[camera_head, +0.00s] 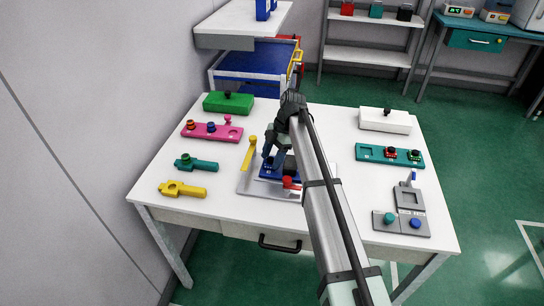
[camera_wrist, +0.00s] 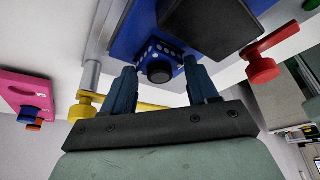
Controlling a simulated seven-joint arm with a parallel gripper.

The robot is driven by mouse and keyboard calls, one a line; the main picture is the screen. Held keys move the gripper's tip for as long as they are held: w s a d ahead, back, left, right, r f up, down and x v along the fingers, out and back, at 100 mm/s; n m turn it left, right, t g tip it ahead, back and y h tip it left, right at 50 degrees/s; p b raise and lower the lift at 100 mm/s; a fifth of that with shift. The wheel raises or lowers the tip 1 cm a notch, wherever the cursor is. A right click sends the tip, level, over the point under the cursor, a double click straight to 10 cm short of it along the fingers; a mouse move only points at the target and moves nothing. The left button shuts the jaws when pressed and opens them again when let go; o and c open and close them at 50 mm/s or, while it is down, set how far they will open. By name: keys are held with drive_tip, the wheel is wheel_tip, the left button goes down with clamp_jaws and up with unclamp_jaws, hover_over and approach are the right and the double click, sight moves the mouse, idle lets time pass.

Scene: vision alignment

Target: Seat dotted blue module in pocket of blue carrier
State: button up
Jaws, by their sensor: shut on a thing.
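My gripper (camera_wrist: 160,64) is shut on the dotted blue module (camera_wrist: 176,52), a small blue block with white dots and a black round knob. One finger stands on each side of it. The blue carrier (camera_wrist: 130,28) lies directly beyond the module in the wrist view, with a black block (camera_wrist: 212,22) on it. In the head view the carrier (camera_head: 268,174) lies on a grey plate at the table's middle, with my gripper (camera_head: 268,161) over its left part. My fingers and arm hide the module there. I cannot tell whether the module is in the pocket or above it.
A yellow clamp (camera_head: 248,152) and a red clamp (camera_head: 290,183) flank the carrier. Pink (camera_head: 226,132), teal (camera_head: 203,165) and yellow (camera_head: 190,190) parts lie left. A white box (camera_head: 385,121), teal carrier (camera_head: 375,153) and grey fixture (camera_head: 408,198) lie right.

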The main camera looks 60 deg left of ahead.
drive_tip(key=shift+f, duration=0.1)
drive_tip(key=o, duration=0.8)
drive_tip(key=v, duration=1.2)
